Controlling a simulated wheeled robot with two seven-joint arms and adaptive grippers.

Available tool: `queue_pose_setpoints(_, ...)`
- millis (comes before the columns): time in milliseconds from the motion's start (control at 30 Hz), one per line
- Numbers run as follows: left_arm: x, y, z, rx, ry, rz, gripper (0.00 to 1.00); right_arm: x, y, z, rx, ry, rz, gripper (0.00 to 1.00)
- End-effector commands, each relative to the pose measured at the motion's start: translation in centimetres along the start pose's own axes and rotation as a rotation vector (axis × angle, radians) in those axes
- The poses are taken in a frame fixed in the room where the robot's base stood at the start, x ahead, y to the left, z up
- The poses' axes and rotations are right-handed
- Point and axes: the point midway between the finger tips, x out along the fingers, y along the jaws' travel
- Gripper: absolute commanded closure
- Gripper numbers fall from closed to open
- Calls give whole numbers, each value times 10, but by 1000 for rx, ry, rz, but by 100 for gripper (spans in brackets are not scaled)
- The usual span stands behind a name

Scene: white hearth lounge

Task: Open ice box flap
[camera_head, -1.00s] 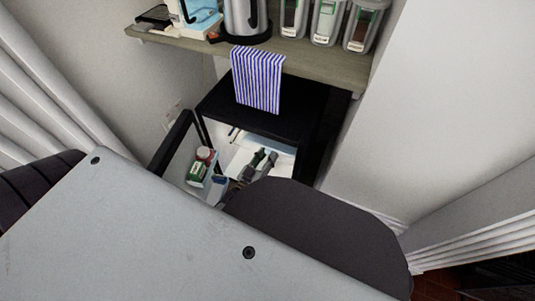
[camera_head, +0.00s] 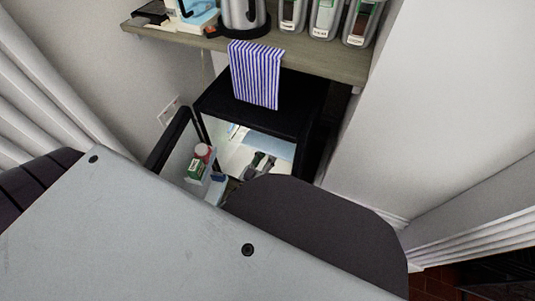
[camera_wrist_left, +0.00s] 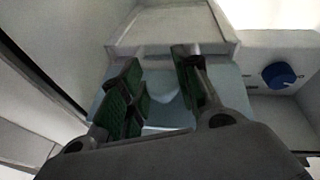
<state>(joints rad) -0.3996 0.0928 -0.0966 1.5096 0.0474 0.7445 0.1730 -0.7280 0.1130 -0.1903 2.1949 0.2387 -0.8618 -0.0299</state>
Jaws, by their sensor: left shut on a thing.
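The black mini fridge (camera_head: 262,112) stands open below the shelf. Inside at the top, the pale blue ice box flap (camera_head: 281,148) shows under the fridge's upper edge. In the left wrist view the pale blue flap (camera_wrist_left: 225,88) lies behind and around my fingers, below the white ice box (camera_wrist_left: 172,22). My left gripper (camera_head: 263,160) is inside the fridge at the flap. In the wrist view its green-padded fingers (camera_wrist_left: 160,85) are closed on the flap; the exact contact is hard to see. My right gripper is not in view.
The open fridge door (camera_head: 172,138) stands at the left, with a red-capped jar (camera_head: 201,153) in its rack. A striped towel (camera_head: 256,74) hangs from the shelf (camera_head: 318,60) over the fridge. A blue dial (camera_wrist_left: 279,75) sits right of the ice box.

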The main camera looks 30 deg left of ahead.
Motion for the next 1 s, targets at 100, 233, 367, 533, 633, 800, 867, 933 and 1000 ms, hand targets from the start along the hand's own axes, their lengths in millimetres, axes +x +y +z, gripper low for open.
queue_pose_setpoints(100, -1, -6, 4, 1, -11, -9, 100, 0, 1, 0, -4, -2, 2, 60)
queue_pose_setpoints(233, -1, -6, 5, 1, -10, -9, 100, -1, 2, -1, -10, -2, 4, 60)
queue_pose_setpoints(367, -1, -6, 4, 1, -10, -10, 100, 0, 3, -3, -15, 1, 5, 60)
queue_pose_setpoints(533, -1, -7, 4, 2, -9, -10, 62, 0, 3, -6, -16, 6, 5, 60)
queue_pose_setpoints(633, 0, -6, 3, 2, -7, -8, 49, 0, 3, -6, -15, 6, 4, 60)
queue_pose_setpoints(800, 0, -4, 2, 1, -4, -5, 48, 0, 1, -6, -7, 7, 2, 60)
queue_pose_setpoints(867, 0, -3, 2, 1, -3, -4, 48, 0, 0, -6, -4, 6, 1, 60)
queue_pose_setpoints(933, 0, -3, 2, 1, -3, -4, 48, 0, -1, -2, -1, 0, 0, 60)
queue_pose_setpoints(1000, 0, -3, 2, 1, -2, -3, 48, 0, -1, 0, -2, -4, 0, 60)
